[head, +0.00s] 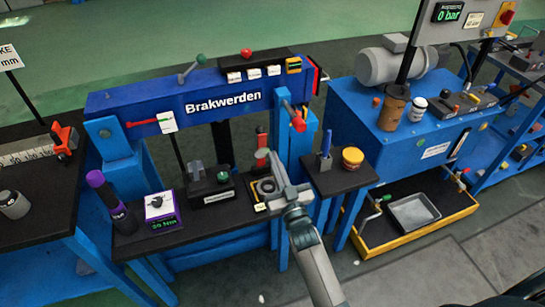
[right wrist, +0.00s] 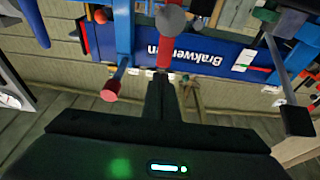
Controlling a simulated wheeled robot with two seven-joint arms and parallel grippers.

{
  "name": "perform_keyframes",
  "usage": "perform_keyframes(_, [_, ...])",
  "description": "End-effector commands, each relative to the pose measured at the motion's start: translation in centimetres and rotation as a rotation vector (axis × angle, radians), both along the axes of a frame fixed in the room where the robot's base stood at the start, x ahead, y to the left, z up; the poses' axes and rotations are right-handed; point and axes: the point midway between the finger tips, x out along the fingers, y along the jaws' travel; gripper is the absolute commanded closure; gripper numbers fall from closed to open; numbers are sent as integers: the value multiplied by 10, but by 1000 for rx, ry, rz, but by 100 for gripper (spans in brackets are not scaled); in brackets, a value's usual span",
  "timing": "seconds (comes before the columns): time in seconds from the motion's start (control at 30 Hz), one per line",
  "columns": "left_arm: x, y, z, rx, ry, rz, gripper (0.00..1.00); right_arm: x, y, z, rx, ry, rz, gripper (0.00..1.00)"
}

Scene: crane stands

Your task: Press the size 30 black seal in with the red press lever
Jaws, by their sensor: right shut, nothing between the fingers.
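My right gripper (head: 273,163) reaches in from the bottom, at the right side of the blue Brakwerden press frame (head: 180,92). Its dark fingers (right wrist: 165,88) are together and empty in the right wrist view. A blue arm with a red end (head: 298,124), seemingly the press lever, stands to the right of and above my gripper; it also shows in the right wrist view (right wrist: 110,92). A red rod with a grey round end (right wrist: 165,52) lies just beyond my fingertips; contact is unclear. A black ring (head: 266,186) sits under my gripper, partly hidden; its size is unreadable. My left gripper is out of view.
The black bench holds a small black block (head: 215,187), a white-topped torque device (head: 160,207) and a purple-capped black tool (head: 105,192). A side shelf holds a yellow and red tin (head: 352,158). A blue cabinet (head: 400,120) stands at right.

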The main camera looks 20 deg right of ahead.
Motion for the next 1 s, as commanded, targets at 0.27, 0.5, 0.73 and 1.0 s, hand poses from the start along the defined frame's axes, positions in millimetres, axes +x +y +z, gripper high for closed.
perform_keyframes(0.27, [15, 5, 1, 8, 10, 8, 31, -37, -1, -9, 0, 2, 0, 100])
perform_keyframes(0.5, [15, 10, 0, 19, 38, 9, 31, -68, -2, -13, -1, 2, 0, 100])
perform_keyframes(0.73, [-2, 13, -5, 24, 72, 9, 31, -78, -3, -13, 0, 0, 0, 100])
perform_keyframes(1.0, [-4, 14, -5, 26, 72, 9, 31, -78, -3, -13, 0, 0, 0, 100])
